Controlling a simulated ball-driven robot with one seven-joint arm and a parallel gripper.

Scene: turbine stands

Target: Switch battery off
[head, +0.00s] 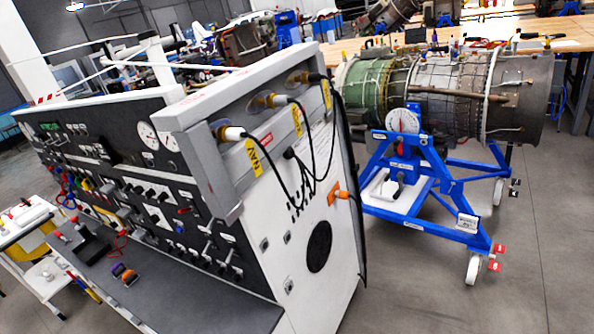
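A large test console (170,200) fills the left and centre, tilted in the picture. Its dark sloped front panel (130,185) carries dials, knobs, coloured plugs and several small switches. The labels are too small to read, so I cannot tell which switch is the battery one or how it is set. Two round white gauges (149,135) sit at the panel's upper right. My gripper is not in view.
The console's white side (315,240) has cables and yellow tags. A turbine engine (440,90) rests on a blue wheeled stand (440,190) at right. A white cart (40,270) stands at far left. Grey floor is clear at lower right.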

